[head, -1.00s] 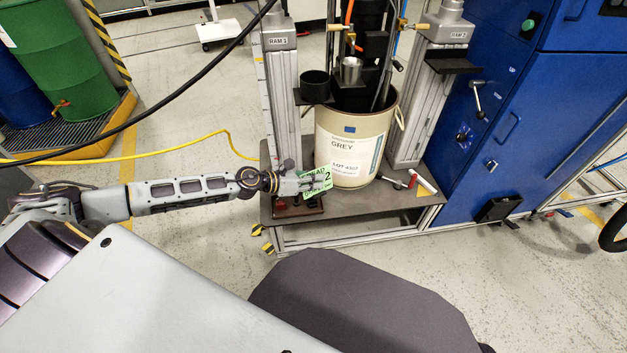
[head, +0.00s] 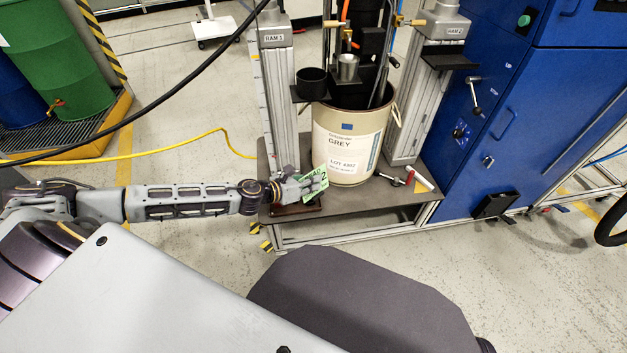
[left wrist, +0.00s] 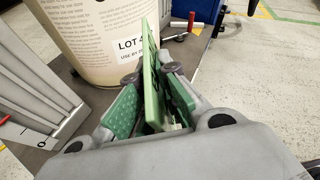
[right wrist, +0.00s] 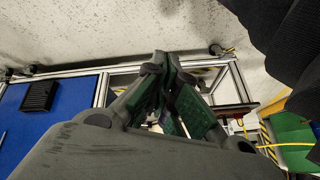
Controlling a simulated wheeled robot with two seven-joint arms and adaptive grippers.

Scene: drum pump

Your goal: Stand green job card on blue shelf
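The green job card (head: 314,184), marked with a 2, is in my left gripper (head: 303,186), low in front of the grey-labelled drum. In the left wrist view, the card (left wrist: 152,80) stands edge-on between the two green finger pads of the left gripper (left wrist: 152,76). Its lower end is partly hidden by the fingers. My right gripper (right wrist: 161,66) shows only in its wrist view, with fingertips together and nothing seen between them. I cannot make out a blue shelf for certain.
The drum (head: 347,145) stands on a dark platform (head: 375,205) between two ram posts. A red-handled tool (head: 420,182) lies right of it. A blue cabinet (head: 540,120) is at right. A small black cup (head: 312,80) sits on a bracket above the drum's left side.

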